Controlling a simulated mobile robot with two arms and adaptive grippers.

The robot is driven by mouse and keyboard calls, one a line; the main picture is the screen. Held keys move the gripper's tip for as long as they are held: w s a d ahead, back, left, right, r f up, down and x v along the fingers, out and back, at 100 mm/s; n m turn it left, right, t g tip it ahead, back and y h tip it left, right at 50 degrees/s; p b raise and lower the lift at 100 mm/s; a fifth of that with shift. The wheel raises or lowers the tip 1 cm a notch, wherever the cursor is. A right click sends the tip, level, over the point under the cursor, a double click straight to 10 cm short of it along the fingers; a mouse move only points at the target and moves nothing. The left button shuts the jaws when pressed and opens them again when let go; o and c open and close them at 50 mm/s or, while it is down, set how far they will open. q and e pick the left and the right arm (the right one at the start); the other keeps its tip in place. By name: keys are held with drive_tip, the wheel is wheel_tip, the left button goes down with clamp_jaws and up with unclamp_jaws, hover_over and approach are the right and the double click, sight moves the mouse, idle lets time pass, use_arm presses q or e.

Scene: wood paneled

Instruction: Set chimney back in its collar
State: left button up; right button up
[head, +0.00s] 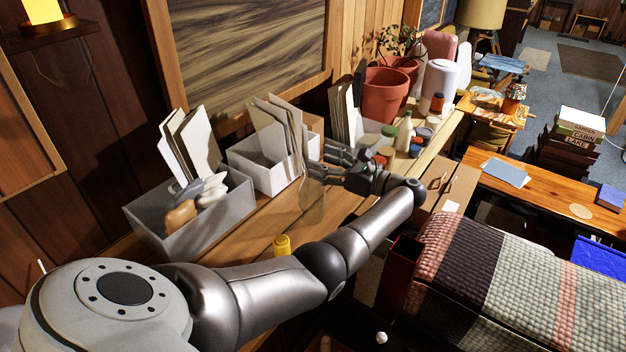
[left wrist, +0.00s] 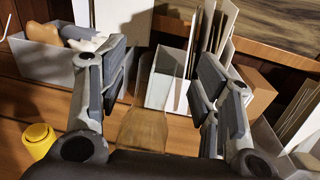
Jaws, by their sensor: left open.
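A clear glass chimney (head: 312,203) stands on the wooden shelf, in front of the white bins in the head view. It also shows in the left wrist view (left wrist: 143,128), between my finger lines and nearer the left finger. My left gripper (head: 333,164) is open, with its fingers spread near the glass and nothing held. I cannot tell whether either finger touches it. A small yellow round piece (head: 282,245) sits on the shelf left of the chimney; I cannot tell whether it is the collar. My right gripper is out of view.
A grey bin (head: 205,232) with papers and rolled items and a white bin (head: 262,172) with folders stand along the wall. Several jars and bottles and a terracotta pot (head: 384,95) stand farther along. A patterned textile (head: 510,270) lies at the right.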

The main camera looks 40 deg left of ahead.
sight(314, 158)
use_arm(q)
drive_tip(key=shift+s+a+r+p, duration=0.1)
drive_tip(key=shift+s+a+p, duration=0.15)
drive_tip(key=shift+a, duration=0.4)
drive_tip(key=shift+s+a+r+p, duration=0.1)
drive_tip(key=shift+a+p, duration=0.15)
drive_tip(key=shift+a, duration=0.35)
drive_tip(key=shift+a+f, duration=0.2)
drive_tip(key=shift+a, duration=0.2)
drive_tip(key=shift+d, duration=0.15)
drive_tip(key=shift+c, duration=1)
clamp_jaws()
